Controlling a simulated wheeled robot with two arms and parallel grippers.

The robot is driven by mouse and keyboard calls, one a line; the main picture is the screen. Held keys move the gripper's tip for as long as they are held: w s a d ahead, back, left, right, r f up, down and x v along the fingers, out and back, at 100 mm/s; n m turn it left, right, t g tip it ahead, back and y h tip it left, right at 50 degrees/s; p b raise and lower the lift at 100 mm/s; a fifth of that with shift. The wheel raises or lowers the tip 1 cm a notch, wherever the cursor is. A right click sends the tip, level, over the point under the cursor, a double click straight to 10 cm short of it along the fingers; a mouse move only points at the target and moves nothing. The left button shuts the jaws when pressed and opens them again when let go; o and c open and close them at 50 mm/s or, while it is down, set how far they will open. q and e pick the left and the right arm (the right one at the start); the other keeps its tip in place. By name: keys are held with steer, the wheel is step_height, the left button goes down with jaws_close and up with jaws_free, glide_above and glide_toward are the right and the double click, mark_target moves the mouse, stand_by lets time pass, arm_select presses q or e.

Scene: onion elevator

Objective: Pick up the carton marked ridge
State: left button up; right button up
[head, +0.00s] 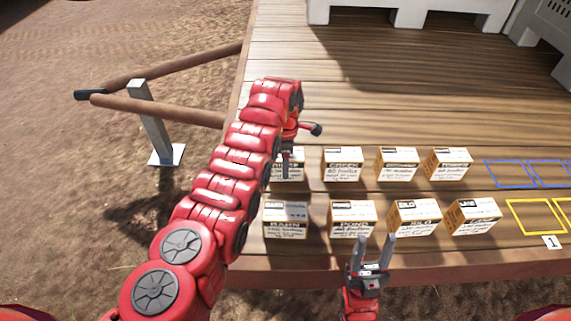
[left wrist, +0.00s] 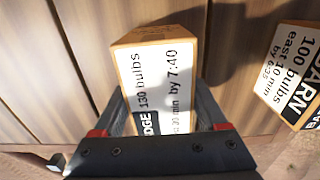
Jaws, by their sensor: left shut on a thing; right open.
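The carton marked ridge (left wrist: 155,85) is in the left wrist view, between the fingers of my left gripper (left wrist: 163,105). Its white label reads "...DGE 130 bulbs"; the first letters are hidden by the gripper. In the head view this carton (head: 291,174) is at the left end of the back row, partly covered by my left gripper (head: 286,163), which is shut on it from above. I cannot tell whether it touches the deck. My right gripper (head: 376,243) is open and empty, near the front edge by the pond and silo cartons.
The barn (head: 285,220), pond (head: 352,218) and silo (head: 413,217) cartons stand in the front row with another (head: 472,216). Several more (head: 342,164) stand in the back row. Blue (head: 508,174) and yellow (head: 535,216) outlines lie empty at right.

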arm_select(q)
jaws_close()
steer(key=shift+r, duration=0.15)
